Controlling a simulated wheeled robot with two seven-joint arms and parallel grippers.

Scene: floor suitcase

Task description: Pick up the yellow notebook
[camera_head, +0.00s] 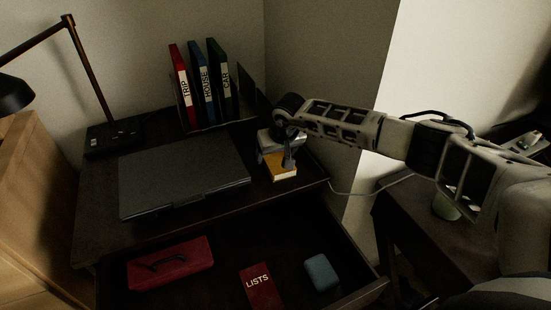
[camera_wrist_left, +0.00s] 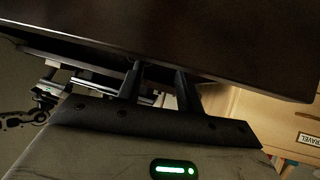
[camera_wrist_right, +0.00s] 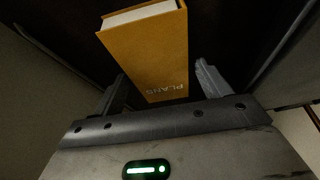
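The yellow notebook (camera_head: 283,170) lies on the desk top at its right end, to the right of the closed laptop. In the right wrist view the notebook (camera_wrist_right: 150,45) shows its yellow cover, the word PLANS and white page edges. My right gripper (camera_head: 288,159) is over the notebook and partly hides it. In the right wrist view the gripper (camera_wrist_right: 161,70) is open, with the notebook's near end between the fingers and gaps at both sides. My left gripper (camera_wrist_left: 160,75) is open and empty under a dark surface; it is outside the head view.
The laptop (camera_head: 185,175) fills the desk middle. Red, blue and green binders (camera_head: 203,85) stand behind it, and a lamp (camera_head: 100,115) at the left. The open drawer holds a red case (camera_head: 170,263), a red LISTS book (camera_head: 260,285) and a blue-grey box (camera_head: 321,272).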

